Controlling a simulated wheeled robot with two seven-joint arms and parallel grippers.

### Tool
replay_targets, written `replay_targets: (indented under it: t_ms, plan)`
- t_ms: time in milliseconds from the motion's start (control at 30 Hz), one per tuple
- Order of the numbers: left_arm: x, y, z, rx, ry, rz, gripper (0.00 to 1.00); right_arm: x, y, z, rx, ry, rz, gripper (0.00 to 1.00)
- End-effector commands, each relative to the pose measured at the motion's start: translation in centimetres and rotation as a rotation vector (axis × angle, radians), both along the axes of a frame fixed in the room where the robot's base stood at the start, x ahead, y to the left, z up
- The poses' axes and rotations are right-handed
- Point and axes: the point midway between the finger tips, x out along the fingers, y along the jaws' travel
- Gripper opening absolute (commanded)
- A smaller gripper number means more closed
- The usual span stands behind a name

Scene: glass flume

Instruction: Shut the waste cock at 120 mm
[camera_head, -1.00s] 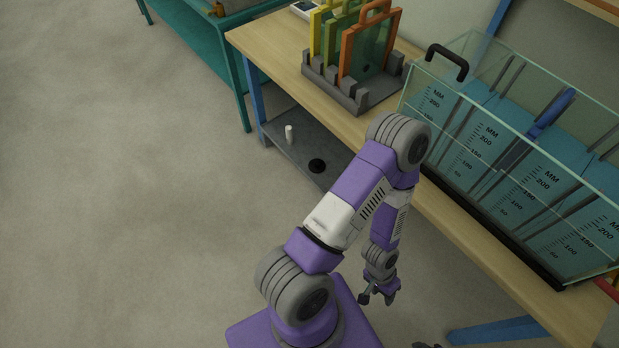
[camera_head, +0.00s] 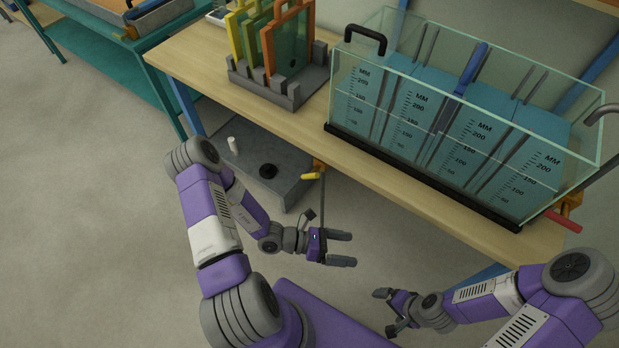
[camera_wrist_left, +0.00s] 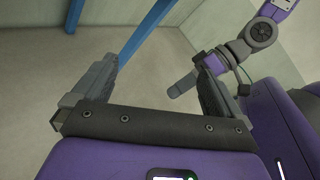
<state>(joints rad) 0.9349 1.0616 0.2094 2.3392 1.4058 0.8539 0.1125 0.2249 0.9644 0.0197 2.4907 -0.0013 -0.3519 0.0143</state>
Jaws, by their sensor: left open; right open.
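The glass flume (camera_head: 455,100) stands on the bench, with blue panels marked in MM scales along its front; I cannot read the water level exactly. A yellow lever (camera_head: 311,176) sits below the bench's front edge, by a thin vertical pipe. A red lever (camera_head: 564,220) sticks out at the flume's right end. I cannot tell for sure which is the waste cock. My left gripper (camera_head: 348,249) is open and empty, below and right of the yellow lever; its spread jaws show in the left wrist view (camera_wrist_left: 150,70). My right gripper (camera_head: 386,312) is open and empty, lower and further right.
Yellow, green and orange framed plates stand in a grey rack (camera_head: 280,88) left of the flume. A blue pole (camera_head: 590,75) rises behind the flume. Floor at left is clear.

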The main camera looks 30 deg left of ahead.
Motion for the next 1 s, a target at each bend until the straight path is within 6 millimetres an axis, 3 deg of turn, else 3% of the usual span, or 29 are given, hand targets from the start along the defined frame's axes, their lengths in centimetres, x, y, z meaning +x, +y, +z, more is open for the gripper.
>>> replay_targets:
  t_ms: [33,133,200,300,400,533,800,1000]
  plan:
    - [2.5,2.7,0.1,-0.080,0.029,0.190,1.00,0.0,0.0,-0.4,0.000,0.000,0.000,1.00]
    - [6.2,8.7,0.4,-0.207,0.054,0.521,1.00,0.0,0.0,-0.8,0.000,0.000,0.000,1.00]
    - [7.5,12.9,0.4,-0.266,0.053,0.711,1.00,0.0,0.0,-0.9,0.000,0.000,0.000,1.00]
    - [8.1,17.4,0.2,-0.320,0.042,0.908,1.00,0.0,0.0,-1.1,0.000,0.000,0.000,1.00]
    - [8.2,20.1,0.0,-0.345,0.031,1.018,1.00,0.0,0.0,-1.2,0.000,0.000,0.000,1.00]
    - [9.0,21.0,-0.1,-0.353,0.023,1.058,1.00,0.0,0.0,-1.5,0.000,0.000,0.000,1.00]
    - [13.2,20.6,-0.1,-0.352,0.024,1.054,1.00,0.0,0.0,-2.7,0.000,0.000,0.000,1.00]
    - [15.3,20.4,-0.1,-0.351,0.025,1.053,1.00,0.0,0.0,-3.3,0.000,0.000,0.000,1.00]
